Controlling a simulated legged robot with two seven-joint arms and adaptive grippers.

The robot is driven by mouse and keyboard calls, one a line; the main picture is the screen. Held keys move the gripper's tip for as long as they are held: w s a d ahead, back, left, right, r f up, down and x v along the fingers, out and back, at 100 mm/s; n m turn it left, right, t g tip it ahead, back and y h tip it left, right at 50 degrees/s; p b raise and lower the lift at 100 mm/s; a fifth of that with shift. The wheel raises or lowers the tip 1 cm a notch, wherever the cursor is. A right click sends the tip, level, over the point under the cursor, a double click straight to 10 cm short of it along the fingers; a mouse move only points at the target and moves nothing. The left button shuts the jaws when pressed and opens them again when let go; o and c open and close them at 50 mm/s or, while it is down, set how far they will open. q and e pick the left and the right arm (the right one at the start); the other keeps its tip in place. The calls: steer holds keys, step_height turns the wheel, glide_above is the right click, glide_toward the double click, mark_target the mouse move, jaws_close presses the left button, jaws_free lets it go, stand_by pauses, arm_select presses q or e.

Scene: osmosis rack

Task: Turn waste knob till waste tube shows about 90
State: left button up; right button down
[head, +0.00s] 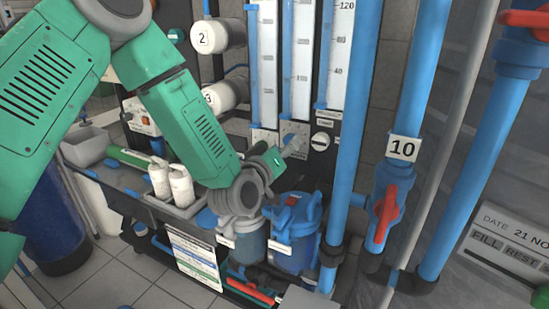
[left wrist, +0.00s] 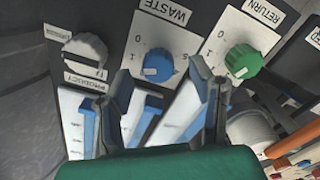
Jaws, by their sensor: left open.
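The waste knob (left wrist: 158,68), blue with a pale mark, sits under the WASTE label (left wrist: 168,14) in the left wrist view. In the head view my left gripper (head: 292,146) is at the panel below the tubes and largely covers this knob. In the left wrist view the open left gripper (left wrist: 168,98) has one finger on each side below the knob; contact is not clear. The middle tube (head: 302,60), in line with the knob, has a printed scale and a blue strip; its reading is too small to tell. My right gripper is not in view.
The white PRODUCT knob (left wrist: 85,54) and green RETURN knob (left wrist: 243,61) flank the waste knob. Thick blue pipes (head: 350,120) and a red-handled valve (head: 386,212) stand to the right. Blue-lidded filter housings (head: 292,245) are below my gripper, with white bottles (head: 181,186) to their left.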

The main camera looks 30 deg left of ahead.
arm_select(q)
steer(key=s, duration=0.8)
steer(key=shift+s+d, duration=0.35)
steer(key=shift+d, duration=0.05)
steer(key=shift+f, duration=0.1)
